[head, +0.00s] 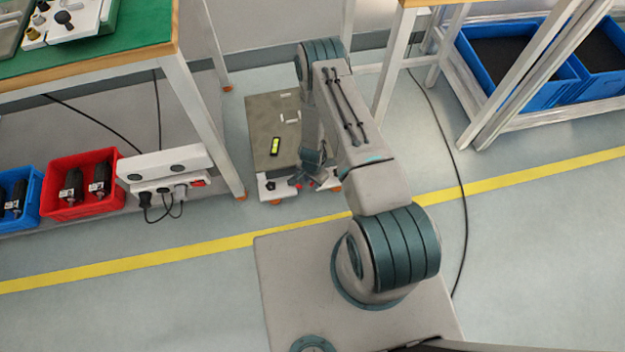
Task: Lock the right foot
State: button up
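A low grey machine base (262,112) stands on the floor between the two benches. A spirit level with a yellow-green vial (275,146) lies on its top. At its front left corner is a white bracket with a dark knob (270,185) and an orange foot beneath. The right foot (336,188) shows as a small orange spot at the front right corner, mostly hidden by my gripper and arm. My gripper (306,182) points down at the front right part of the base, close to that foot. Its fingers are too small to tell their opening or any contact.
A green-topped bench (120,35) is at the left, its leg near the base. Below it are a red bin (58,208), a blue bin (33,218) and a white power strip (165,163). Blue crates (472,35) are at right. A black cable (462,215) crosses the floor.

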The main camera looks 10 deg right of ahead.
notch_tip(320, 180, up, 14)
jog(key=p, duration=0.4)
jog(key=shift+f, duration=0.1)
dwell(0.3)
notch_tip(320, 180, up, 60)
jog(key=n+t+y+p, duration=0.15)
jog(key=n+p, duration=0.55)
jog(key=p, duration=1.1)
send_over(312, 183)
jog(key=s, duration=0.3)
jog(key=s+d+r+n+t+h+p, duration=0.1)
jog(key=s+d+r+n+p, duration=0.2)
jog(key=s+r, duration=0.9)
jog(key=p+v, duration=0.3)
jog(key=shift+r+h, duration=0.1)
jog(key=shift+h, duration=0.15)
